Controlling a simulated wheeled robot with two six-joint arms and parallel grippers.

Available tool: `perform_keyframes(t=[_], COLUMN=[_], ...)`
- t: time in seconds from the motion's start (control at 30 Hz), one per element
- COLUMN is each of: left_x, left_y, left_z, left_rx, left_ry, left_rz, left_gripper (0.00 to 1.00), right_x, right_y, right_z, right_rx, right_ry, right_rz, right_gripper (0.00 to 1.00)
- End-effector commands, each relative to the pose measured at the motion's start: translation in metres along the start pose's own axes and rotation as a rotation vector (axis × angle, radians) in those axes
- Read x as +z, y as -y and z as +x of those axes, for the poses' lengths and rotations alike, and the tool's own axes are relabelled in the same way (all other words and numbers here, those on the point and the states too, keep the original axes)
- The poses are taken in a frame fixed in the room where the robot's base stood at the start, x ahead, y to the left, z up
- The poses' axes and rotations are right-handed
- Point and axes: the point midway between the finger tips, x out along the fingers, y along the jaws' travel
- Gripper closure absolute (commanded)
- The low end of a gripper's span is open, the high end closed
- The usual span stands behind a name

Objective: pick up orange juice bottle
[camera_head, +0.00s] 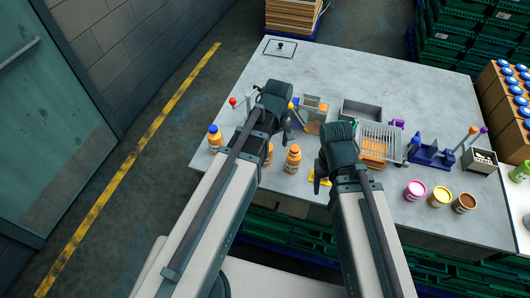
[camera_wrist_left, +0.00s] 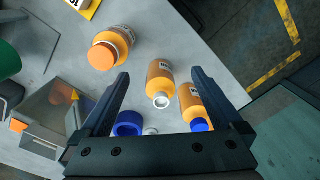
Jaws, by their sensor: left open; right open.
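Three orange bottles stand on the grey table. One has a blue cap (camera_head: 214,138), one has an orange cap (camera_head: 293,160), and one between them (camera_head: 267,155) is partly hidden by my left arm. In the left wrist view an uncapped bottle (camera_wrist_left: 160,80) with a pale open mouth lies in line with the gap between the fingers. The blue-capped bottle (camera_wrist_left: 192,104) is near the right finger, and the orange-capped bottle (camera_wrist_left: 110,48) is beyond the left finger. My left gripper (camera_wrist_left: 160,74) is open and empty. My right gripper (camera_head: 318,180) is open over the front of the table.
A blue ring-like object (camera_wrist_left: 128,123) shows between the fingers. A grey bin (camera_head: 361,111), a wire basket (camera_head: 380,133) and a blue rack (camera_head: 432,156) stand to the right. Pink (camera_head: 415,190), yellow (camera_head: 440,196) and brown tubs stand at front right. The table's back middle is clear.

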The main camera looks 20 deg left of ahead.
Motion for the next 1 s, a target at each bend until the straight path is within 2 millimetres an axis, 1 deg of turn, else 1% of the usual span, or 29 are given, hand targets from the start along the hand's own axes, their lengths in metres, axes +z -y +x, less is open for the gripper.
perform_keyframes(t=[0.03, 0.2, 0.4, 0.57, 0.77, 0.87, 1.0], left_x=[-0.007, -0.027, -0.049, -0.052, -0.052, -0.052, -0.051], left_y=[-0.001, -0.001, 0.0, 0.001, 0.001, 0.0, 0.0], left_z=[-0.004, -0.013, -0.021, -0.021, -0.013, -0.003, 0.017], left_rx=[0.003, 0.013, 0.023, 0.026, 0.026, 0.026, 0.026], left_ry=[0.001, 0.007, 0.014, 0.016, 0.016, 0.016, 0.016], left_rz=[-0.037, -0.196, -0.372, -0.415, -0.413, -0.413, -0.412], left_gripper=[0.0, 0.0, 0.0, 0.0, 0.0, 0.0, 0.0], right_x=[0.0, 0.001, 0.001, 0.001, 0.001, 0.0, -0.001], right_y=[0.0, -0.001, -0.002, -0.002, -0.001, 0.0, 0.002], right_z=[-0.004, -0.013, -0.021, -0.021, -0.013, -0.003, 0.016], right_rx=[0.0, 0.0, 0.0, -0.001, 0.0, 0.0, 0.001], right_ry=[0.0, 0.0, 0.0, 0.0, 0.0, 0.0, 0.0], right_rz=[0.0, 0.001, 0.002, 0.002, 0.001, -0.001, -0.005], right_gripper=[0.36, 0.36, 0.36, 0.36, 0.36, 0.36, 0.36])
